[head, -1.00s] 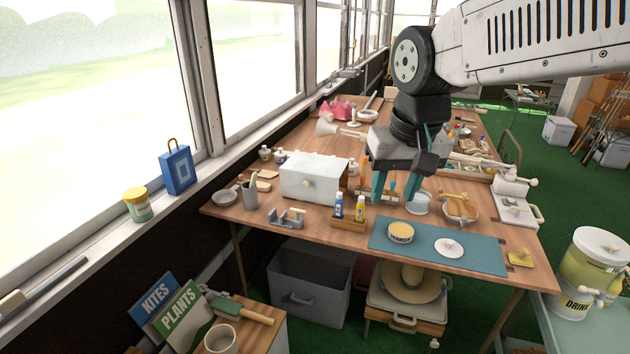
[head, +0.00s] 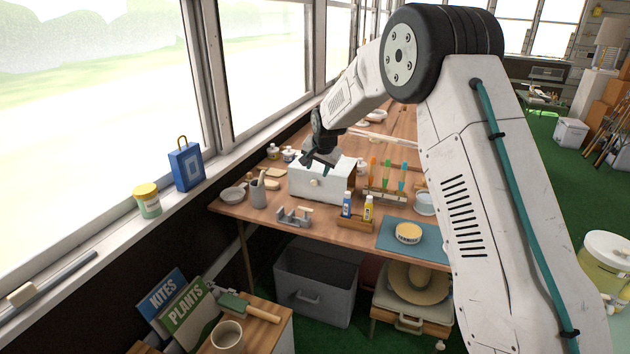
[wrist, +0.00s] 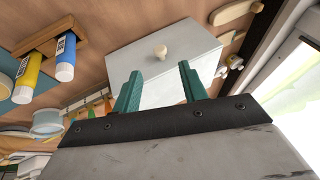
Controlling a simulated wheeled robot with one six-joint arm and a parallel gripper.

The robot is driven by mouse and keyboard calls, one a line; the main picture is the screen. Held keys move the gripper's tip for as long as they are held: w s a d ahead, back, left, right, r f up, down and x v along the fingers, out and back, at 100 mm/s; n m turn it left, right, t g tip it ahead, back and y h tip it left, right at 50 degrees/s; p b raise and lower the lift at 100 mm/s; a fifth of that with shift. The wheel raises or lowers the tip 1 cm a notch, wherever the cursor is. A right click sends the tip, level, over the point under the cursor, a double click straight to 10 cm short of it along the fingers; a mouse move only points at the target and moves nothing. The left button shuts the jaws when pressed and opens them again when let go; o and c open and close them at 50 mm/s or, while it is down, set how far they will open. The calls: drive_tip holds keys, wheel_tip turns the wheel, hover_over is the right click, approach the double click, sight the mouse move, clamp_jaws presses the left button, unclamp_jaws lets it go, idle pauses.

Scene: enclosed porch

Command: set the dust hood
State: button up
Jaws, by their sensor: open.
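A white box-shaped cover with a round pale knob on its near face, which looks like the dust hood (head: 316,184), stands on the wooden workbench by the window. In the wrist view the hood (wrist: 180,50) lies just beyond the fingertips, its knob (wrist: 160,51) facing the camera side. My gripper (head: 316,165) is over the hood's top near edge in the head view. Its teal fingers (wrist: 160,78) are apart with nothing between them. I cannot tell whether they touch the hood. What is under or inside the hood is hidden.
Right of the hood stand a rack of colourful-handled tools (head: 386,192) and a wooden holder with two glue bottles (head: 355,221). A grey cup (head: 258,194) stands left. My arm hides the bench's right side.

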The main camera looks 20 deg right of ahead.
sight(314, 181)
drive_tip(key=x, duration=0.7)
drive_tip(key=shift+w+f, duration=0.25)
drive_tip(key=shift+f, duration=0.05)
clamp_jaws()
